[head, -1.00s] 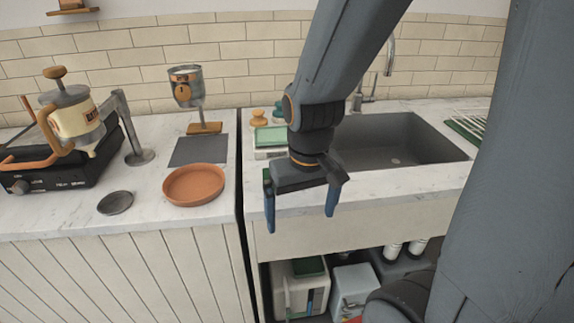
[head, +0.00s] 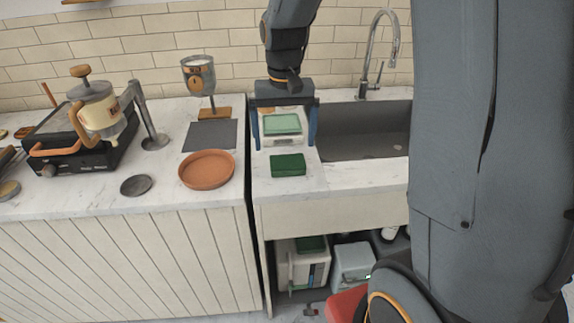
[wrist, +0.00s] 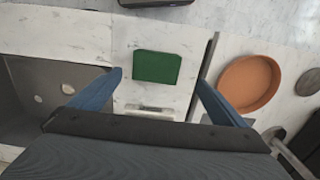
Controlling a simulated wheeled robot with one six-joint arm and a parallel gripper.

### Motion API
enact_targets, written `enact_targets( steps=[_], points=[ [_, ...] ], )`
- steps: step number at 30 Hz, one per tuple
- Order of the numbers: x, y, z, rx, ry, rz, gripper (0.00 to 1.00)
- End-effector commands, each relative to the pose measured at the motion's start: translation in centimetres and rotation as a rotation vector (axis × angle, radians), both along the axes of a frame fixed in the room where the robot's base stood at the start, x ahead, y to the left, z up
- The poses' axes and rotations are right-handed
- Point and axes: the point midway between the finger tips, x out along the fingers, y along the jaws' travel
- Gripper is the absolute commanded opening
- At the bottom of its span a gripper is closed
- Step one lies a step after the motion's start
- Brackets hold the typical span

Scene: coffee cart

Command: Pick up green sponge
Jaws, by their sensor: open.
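The green sponge (head: 288,165) lies flat on the marble counter just left of the sink, near the front edge. It also shows in the wrist view (wrist: 157,67), ahead of and between the two blue fingers. My gripper (head: 285,146) is open and empty, with its fingers pointing down over the counter behind the sponge. In the wrist view my gripper (wrist: 158,82) straddles the sponge's line of sight without touching it.
A scale-like box with a pale green top (head: 282,124) stands behind the sponge, framed by my fingers. The sink (head: 365,145) is to the right. A terracotta dish (head: 207,182) sits left across the counter gap. Shelves below hold several boxes.

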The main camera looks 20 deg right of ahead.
Motion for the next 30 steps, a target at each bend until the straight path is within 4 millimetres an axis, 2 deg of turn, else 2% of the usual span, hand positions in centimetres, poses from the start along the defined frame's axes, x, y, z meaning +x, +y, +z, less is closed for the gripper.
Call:
enact_targets(
  steps=[18,27,28,30],
  points=[
    [-0.1,-0.8,-6.5,0.000,0.002,0.000,0.96],
    [-0.1,-0.8,-7.0,0.000,-0.001,0.001,0.96],
    [-0.1,-0.8,-7.0,0.000,-0.001,0.001,0.94],
    [-0.1,-0.8,-7.0,0.000,-0.001,0.001,0.83]
  ],
)
